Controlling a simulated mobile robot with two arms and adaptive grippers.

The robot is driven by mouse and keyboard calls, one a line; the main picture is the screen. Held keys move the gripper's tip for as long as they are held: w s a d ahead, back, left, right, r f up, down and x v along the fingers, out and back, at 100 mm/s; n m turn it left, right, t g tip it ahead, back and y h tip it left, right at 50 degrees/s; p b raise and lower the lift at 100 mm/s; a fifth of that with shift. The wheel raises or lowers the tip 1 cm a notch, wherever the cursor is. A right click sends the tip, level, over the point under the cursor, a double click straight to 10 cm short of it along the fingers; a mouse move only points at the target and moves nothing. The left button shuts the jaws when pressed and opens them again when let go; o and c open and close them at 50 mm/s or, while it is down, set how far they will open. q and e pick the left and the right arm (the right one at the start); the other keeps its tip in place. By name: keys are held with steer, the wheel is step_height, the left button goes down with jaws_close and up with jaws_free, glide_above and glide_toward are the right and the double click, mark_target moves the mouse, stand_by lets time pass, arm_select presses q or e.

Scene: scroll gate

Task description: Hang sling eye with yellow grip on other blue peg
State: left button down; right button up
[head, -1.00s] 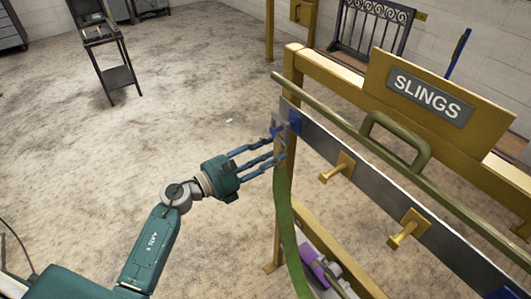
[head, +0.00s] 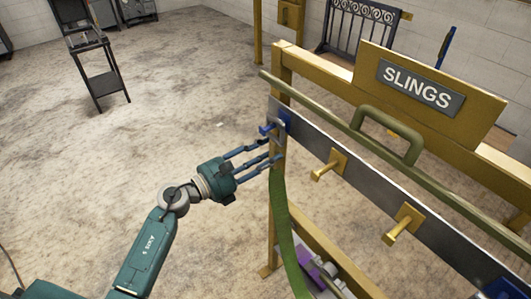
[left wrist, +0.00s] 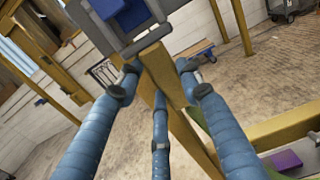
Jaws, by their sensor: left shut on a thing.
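The green sling (head: 281,215) hangs down from my left gripper (head: 272,147), beside the rack's left post; it shows in part behind a finger in the left wrist view. My left gripper is shut on the sling's upper end, just below the left blue peg (head: 285,121). This peg also shows at the top of the left wrist view (left wrist: 128,14). Fingers hide most of the held part, and I cannot tell the yellow grip from the yellow post behind it. Another blue peg (head: 502,288) shows at the rail's lower right. My right gripper is not in view.
The grey rail (head: 372,176) carries yellow pegs (head: 328,164) (head: 403,223) between the blue ones. An olive bar with a raised handle (head: 392,130) runs in front of the SLINGS board (head: 420,83). The floor at left is open, with a dark stand (head: 97,62) farther back.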

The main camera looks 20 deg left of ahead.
arm_select(q)
steer(key=c, duration=1.1)
jaws_free()
